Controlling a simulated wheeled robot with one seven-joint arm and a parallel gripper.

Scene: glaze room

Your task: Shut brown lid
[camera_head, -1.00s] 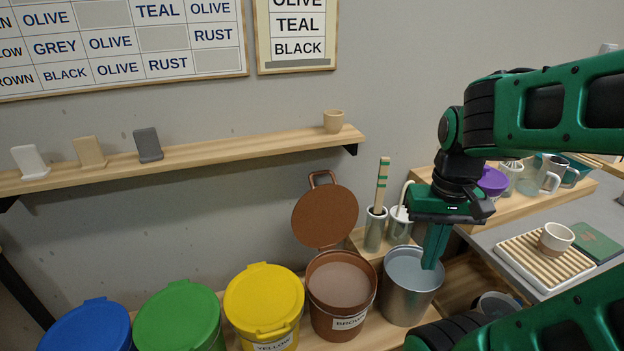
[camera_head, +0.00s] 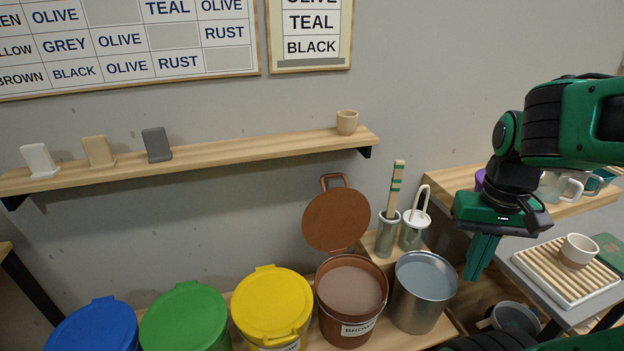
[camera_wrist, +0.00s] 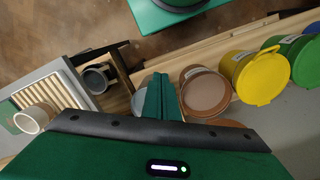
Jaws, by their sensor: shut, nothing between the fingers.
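The brown bucket (camera_head: 350,301) stands open on the low wooden bench, full of pinkish-brown glaze. Its brown lid (camera_head: 336,219) is tipped up on its hinge behind the bucket, near the wall, with a loop handle at the top. In the wrist view the bucket (camera_wrist: 205,93) is just right of my fingers, and part of the lid shows below it, partly hidden by my gripper's body. My gripper (camera_head: 476,272) is shut and empty, pointing down to the right of the grey metal bucket (camera_head: 424,292). My fingers also show in the wrist view (camera_wrist: 158,92).
Yellow (camera_head: 271,302), green (camera_head: 185,318) and blue (camera_head: 92,327) lidded buckets stand left of the brown one. Tool holders with a striped stick (camera_head: 387,232) and a white-handled tool (camera_head: 414,226) stand behind. A ribbed tray (camera_head: 565,272) with a cup is at right.

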